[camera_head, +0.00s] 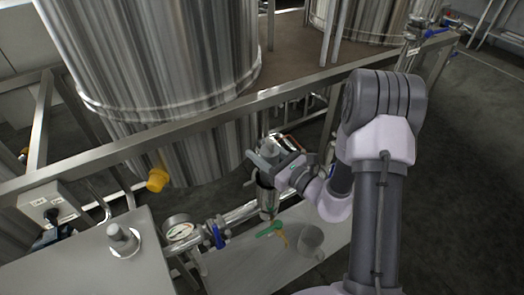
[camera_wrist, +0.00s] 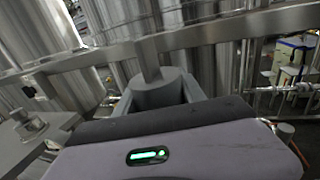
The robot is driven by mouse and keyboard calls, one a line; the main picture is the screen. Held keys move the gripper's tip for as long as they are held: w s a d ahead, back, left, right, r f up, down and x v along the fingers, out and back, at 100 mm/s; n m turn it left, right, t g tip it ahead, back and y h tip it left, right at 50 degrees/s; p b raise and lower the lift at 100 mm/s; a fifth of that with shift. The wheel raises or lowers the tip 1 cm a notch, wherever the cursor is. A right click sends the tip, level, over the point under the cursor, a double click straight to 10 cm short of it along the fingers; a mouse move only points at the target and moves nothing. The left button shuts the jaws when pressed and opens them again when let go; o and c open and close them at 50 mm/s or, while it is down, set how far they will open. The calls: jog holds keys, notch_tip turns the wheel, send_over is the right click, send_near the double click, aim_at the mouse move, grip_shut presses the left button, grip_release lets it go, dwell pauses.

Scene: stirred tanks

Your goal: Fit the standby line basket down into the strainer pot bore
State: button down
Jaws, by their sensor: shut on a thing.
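The basket (camera_wrist: 157,95) shows in the wrist view as a grey round body with an upright stem on top. My gripper (camera_wrist: 160,100) is shut on it, one finger on each side. The bore is hidden behind the gripper and basket. I cannot tell whether the basket's lower end is inside the bore or just above it.
A steel rail (camera_head: 190,128) runs close behind the pot, before a large tank (camera_head: 165,60). A pressure gauge (camera_head: 180,230) and blue valve handle (camera_head: 218,236) sit left on the pipe. A green-handled item (camera_head: 270,228) and a grey cup-like piece (camera_head: 310,239) are below right.

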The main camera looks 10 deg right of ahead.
jog(key=shift+f, duration=0.15)
jog(key=shift+f+b, duration=0.3)
jog(key=shift+b, duration=0.1)
jog(key=shift+f+b, duration=2.05)
jog(key=shift+f, duration=0.25)
jog(key=shift+f+b, duration=0.35)
jog(key=shift+f, duration=0.65)
jog(key=c, duration=0.6)
grip_release()
jog(key=p+v, duration=0.4)
jog(key=v, duration=1.3)
jog(key=shift+s, duration=0.2)
jog(key=shift+f, duration=0.1)
